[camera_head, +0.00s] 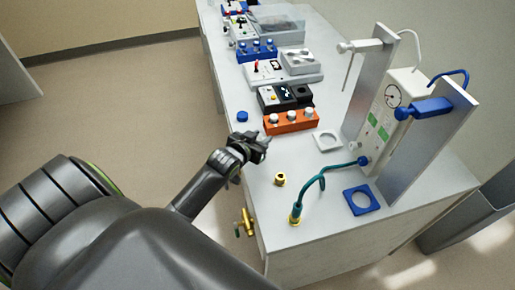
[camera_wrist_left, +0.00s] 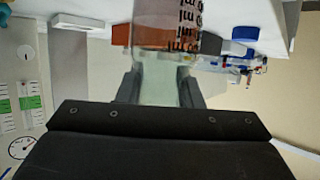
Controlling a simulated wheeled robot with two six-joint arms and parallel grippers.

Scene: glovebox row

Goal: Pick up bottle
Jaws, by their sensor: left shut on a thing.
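My left gripper (camera_head: 254,146) is over the left edge of the white bench, near the orange rack. In the left wrist view its two fingers (camera_wrist_left: 160,88) are shut on a clear bottle (camera_wrist_left: 168,22) with dark graduation marks. The bottle's far end runs out of the top of that view. In the head view the bottle is too small and clear to make out well at the fingertips. My right gripper is not in view.
The orange rack (camera_head: 291,122) with white-capped bottles stands right of the gripper. Black, white and blue units line the bench behind. A brass fitting (camera_head: 280,179), teal hose (camera_head: 318,181) and blue square ring (camera_head: 362,200) are nearer. A gauge stand (camera_head: 391,110) rises at right.

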